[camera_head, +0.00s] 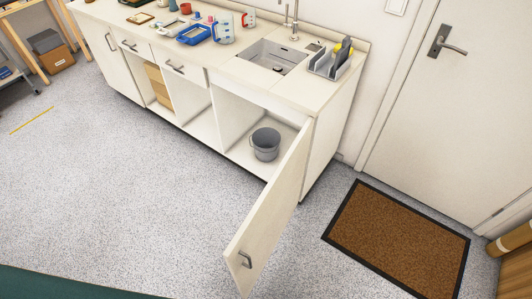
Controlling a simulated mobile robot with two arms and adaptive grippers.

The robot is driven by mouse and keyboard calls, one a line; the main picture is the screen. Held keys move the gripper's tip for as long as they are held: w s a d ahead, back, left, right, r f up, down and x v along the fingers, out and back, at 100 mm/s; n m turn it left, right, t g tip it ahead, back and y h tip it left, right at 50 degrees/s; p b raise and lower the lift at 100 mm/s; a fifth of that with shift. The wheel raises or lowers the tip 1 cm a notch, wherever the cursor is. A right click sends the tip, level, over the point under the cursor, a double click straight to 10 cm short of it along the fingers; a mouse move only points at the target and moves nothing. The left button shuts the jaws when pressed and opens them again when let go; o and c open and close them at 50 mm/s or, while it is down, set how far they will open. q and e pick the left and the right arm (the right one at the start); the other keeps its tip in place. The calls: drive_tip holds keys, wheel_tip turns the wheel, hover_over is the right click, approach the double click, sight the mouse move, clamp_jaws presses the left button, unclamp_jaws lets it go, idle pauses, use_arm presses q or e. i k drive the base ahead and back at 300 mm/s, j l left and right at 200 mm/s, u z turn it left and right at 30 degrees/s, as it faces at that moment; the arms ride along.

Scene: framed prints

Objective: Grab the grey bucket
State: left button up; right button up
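The grey bucket (265,145) stands upright on the floor of the open cabinet (236,150) under the sink. Its opening faces up and looks dark inside. The cabinet door (274,213) is swung wide open toward the front, with a dark handle near its free end. The door edge stands just to the right of the bucket. Neither of my grippers is in view.
A sink (270,58), a dish rack (330,60) and a blue tray (194,34) are on the counter. A brown doormat (399,240) lies right of the open door, before a closed white door (455,110). The speckled floor at left is mostly clear.

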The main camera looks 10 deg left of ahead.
sight(266, 141)
drive_tip(key=j, duration=0.65)
drive_tip(key=k+j+z, duration=0.1)
drive_tip(key=j, duration=0.6)
drive_tip(key=k+j+z, duration=0.1)
drive_tip(key=j, duration=0.55)
drive_tip(key=i+j, duration=0.2)
drive_tip(key=j, duration=0.2)
drive_tip(key=i+j+z, duration=0.1)
drive_tip(key=i+j, duration=0.15)
drive_tip(key=i+j+z, duration=0.1)
drive_tip(key=j, duration=0.4)
drive_tip(key=i+j, duration=0.3)
drive_tip(key=j, duration=0.15)
